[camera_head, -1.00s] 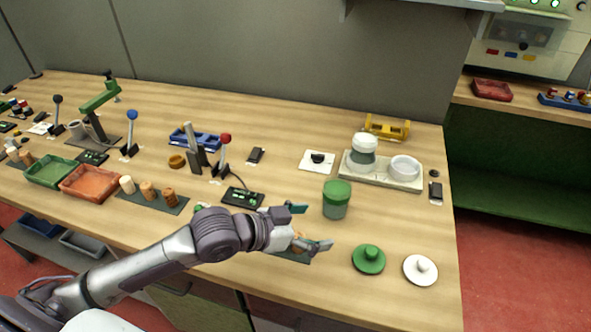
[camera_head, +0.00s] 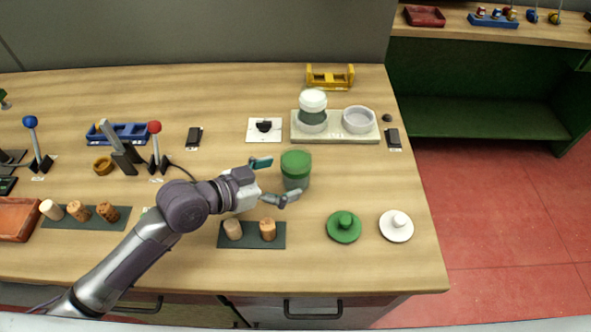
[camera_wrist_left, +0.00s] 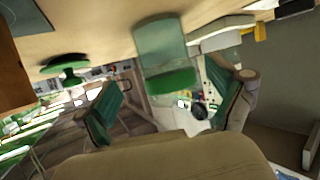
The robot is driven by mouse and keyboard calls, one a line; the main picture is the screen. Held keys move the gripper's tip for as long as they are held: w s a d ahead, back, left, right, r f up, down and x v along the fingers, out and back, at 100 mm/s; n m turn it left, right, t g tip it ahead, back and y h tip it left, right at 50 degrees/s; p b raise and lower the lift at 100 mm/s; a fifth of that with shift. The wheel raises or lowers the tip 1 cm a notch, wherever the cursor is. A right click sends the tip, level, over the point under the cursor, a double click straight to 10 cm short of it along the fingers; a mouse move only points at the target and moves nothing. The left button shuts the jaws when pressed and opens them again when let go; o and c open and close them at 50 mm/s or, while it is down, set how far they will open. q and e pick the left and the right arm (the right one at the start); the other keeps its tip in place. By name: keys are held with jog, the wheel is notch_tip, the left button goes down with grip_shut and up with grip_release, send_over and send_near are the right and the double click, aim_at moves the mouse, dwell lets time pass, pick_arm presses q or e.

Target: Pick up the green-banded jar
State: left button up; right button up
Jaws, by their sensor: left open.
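The green-banded jar (camera_head: 296,171) stands upright on the wooden table. It has a broad green top band and a grey-green see-through body. My left gripper (camera_head: 277,179) is open just left of the jar, with one finger behind its left side and the other by its front. In the left wrist view the jar (camera_wrist_left: 163,48) appears upside down, in line with the gap between the open fingers (camera_wrist_left: 170,98). I cannot tell whether a finger touches it. My right gripper is not in view.
A pale tray (camera_head: 345,134) behind holds a white-topped jar (camera_head: 313,105) and a white dish (camera_head: 359,119). A green knobbed lid (camera_head: 344,227) and a white one (camera_head: 396,226) lie front right. Corks stand on a dark mat (camera_head: 251,240) in front.

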aim_at(308, 158)
pick_arm(q)
jog(key=x, duration=0.2)
jog(key=p+x, duration=0.1)
jog(key=x, duration=0.2)
jog(key=shift+w+a+f, duration=0.15)
jog(key=shift+w+f, duration=0.1)
jog(key=shift+w, duration=0.05)
jog(key=c, duration=1.5)
jog(key=shift+r, duration=0.25)
jog(key=shift+c, duration=0.2)
jog(key=shift+r, duration=0.8)
jog(key=shift+s+d+r, duration=0.1)
jog(key=shift+d+r, duration=0.05)
jog(key=shift+r, duration=0.45)
jog(key=shift+s+d+r, duration=0.1)
jog(key=shift+d+r, duration=0.05)
jog(key=shift+r, duration=0.5)
jog(key=s+d+r, duration=0.3)
jog(key=d+r, duration=0.3)
jog(key=d, duration=0.4)
jog(key=shift+d+r+b, duration=0.2)
jog(key=shift+r+b, duration=0.05)
jog(key=shift+b, duration=0.15)
